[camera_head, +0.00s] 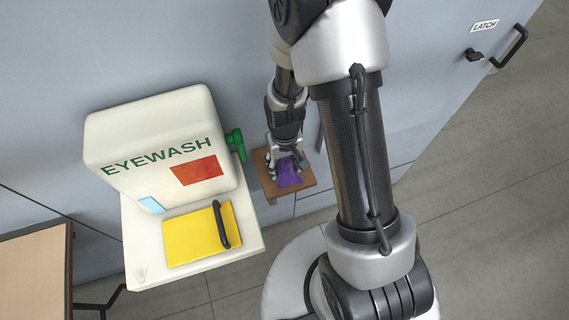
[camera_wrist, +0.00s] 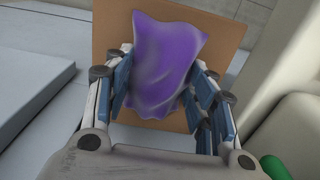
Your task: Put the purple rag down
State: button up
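The purple rag (camera_wrist: 165,65) is a crumpled, soft piece of cloth between the fingers of my gripper (camera_wrist: 163,85) in the wrist view. The blue finger pads press on its left and right sides, so my gripper looks shut on it. Behind the rag in that view is a square brown wooden board. In the head view the rag (camera_head: 289,174) shows below my gripper (camera_head: 286,160), over the small wooden shelf (camera_head: 270,190). I cannot tell whether the rag touches the shelf.
A cream eyewash unit (camera_head: 135,135) with a green valve (camera_head: 236,145) stands close on the left. Its ledge (camera_head: 140,265) holds a yellow plate (camera_head: 190,240) with a black handle. A wooden table top (camera_head: 35,280) is at lower left. A grey wall with a latch (camera_head: 474,55) runs behind.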

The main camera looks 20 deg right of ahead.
jog(key=o, duration=0.4)
jog(key=shift+r, duration=0.1)
notch_tip(320, 180, up, 13)
jog(key=p, duration=0.4)
notch_tip(320, 180, up, 15)
jog(key=t, duration=0.2)
send_over(284, 163)
jog(key=s, duration=0.5)
jog(key=s+r+t, duration=0.1)
jog(key=s+r, duration=0.1)
jog(key=s, duration=0.1)
jog(key=s+r, duration=0.2)
jog(key=s, duration=0.1)
jog(key=s+r+t, duration=0.1)
jog(key=s+r, duration=0.2)
jog(key=s, duration=0.1)
jog(key=shift+d+t, duration=0.1)
jog(key=shift+t, duration=0.2)
